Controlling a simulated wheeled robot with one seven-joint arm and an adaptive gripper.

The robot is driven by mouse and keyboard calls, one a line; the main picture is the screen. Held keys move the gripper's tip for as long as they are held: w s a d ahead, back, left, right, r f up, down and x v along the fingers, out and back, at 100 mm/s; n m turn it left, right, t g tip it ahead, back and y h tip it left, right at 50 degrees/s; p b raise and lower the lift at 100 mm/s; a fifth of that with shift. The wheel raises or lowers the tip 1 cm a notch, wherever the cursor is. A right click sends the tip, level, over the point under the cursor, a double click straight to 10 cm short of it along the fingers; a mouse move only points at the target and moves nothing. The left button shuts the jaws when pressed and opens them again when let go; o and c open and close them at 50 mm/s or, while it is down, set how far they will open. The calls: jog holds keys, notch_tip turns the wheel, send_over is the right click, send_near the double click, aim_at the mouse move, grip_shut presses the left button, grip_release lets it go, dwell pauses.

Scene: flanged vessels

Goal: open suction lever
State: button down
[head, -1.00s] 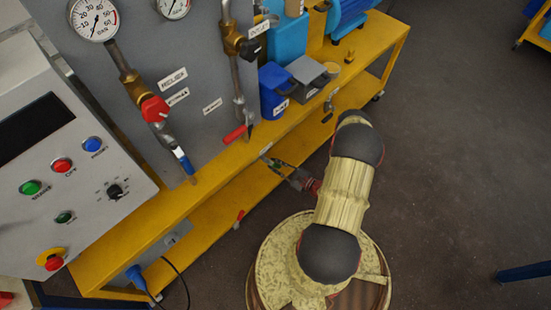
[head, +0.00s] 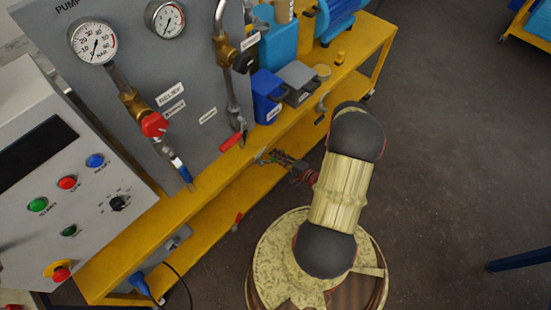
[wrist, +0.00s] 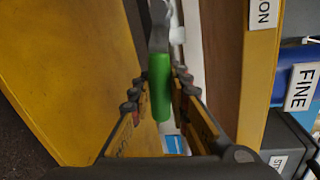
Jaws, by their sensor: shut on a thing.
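The suction lever has a green grip (wrist: 160,85) on a grey metal arm. It stands in the middle of the wrist view, pointing toward the camera, next to a yellow rail whose partly cut label (wrist: 263,13) reads "ION". My gripper (wrist: 157,90) has its two fingers on either side of the green grip and is shut on it. In the head view my gripper (head: 268,157) is at the front edge of the yellow bench; the green lever is too small and covered there to make out.
The yellow bench (head: 215,180) carries a red-handled valve (head: 232,141), a blue-handled valve (head: 181,171), a blue container (head: 267,95) and a grey container (head: 297,80). A control box (head: 70,170) stands at left. Open floor (head: 450,150) lies to the right.

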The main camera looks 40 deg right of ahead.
jog(key=shift+r+n+p, duration=0.3)
jog(key=shift+r+n, duration=0.35)
jog(key=shift+n, duration=0.15)
jog(key=c, duration=1.8)
grip_release()
jog(key=shift+o, duration=0.7)
jog(key=shift+s, duration=0.1)
jog(key=a+v, duration=0.1)
jog(key=v, duration=1)
jog(key=shift+s+d+r, duration=0.2)
jog(key=shift+s+d, duration=0.15)
jog(key=shift+d, duration=0.05)
